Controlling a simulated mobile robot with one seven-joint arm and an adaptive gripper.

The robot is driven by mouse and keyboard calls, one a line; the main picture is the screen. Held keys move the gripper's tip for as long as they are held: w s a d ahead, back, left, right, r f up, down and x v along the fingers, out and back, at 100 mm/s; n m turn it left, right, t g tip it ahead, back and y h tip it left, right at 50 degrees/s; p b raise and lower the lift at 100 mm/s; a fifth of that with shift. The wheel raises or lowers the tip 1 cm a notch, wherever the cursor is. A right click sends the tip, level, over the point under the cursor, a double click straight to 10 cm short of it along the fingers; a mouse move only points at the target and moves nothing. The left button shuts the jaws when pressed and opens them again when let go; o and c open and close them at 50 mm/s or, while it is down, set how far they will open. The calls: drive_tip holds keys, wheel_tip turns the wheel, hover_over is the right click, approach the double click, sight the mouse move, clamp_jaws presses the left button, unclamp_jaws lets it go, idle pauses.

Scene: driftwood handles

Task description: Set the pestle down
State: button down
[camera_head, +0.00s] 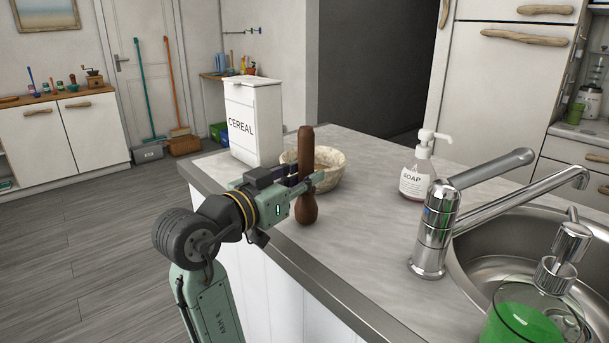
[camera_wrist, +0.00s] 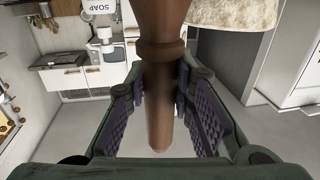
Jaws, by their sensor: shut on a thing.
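The pestle (camera_head: 306,205) is dark brown wood with a rounded lower end. It stands nearly upright in my gripper (camera_head: 308,184), whose fingers are shut around its middle. In the wrist view the pestle (camera_wrist: 160,75) runs between the two padded fingers of my gripper (camera_wrist: 165,115). In the head view its lower end shows in front of the grey countertop (camera_head: 365,225); I cannot tell whether it touches it. A pale stone bowl (camera_head: 331,168) sits on the counter just behind the pestle, partly hidden by it and my gripper.
A white cereal box (camera_head: 253,120) stands behind my gripper to the left. A soap bottle (camera_head: 417,178), a chrome faucet (camera_head: 434,235) and a sink (camera_head: 490,262) are to the right. The counter between bowl and faucet is clear. The counter's front edge (camera_head: 300,262) runs close below the pestle.

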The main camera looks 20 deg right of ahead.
drive_tip(key=shift+f, duration=0.2)
drive_tip(key=c, duration=1.4)
unclamp_jaws()
drive_tip(key=shift+r, duration=0.1)
drive_tip(key=shift+r, duration=0.2)
drive_tip(key=b+v, duration=0.2)
drive_tip(key=v, duration=1)
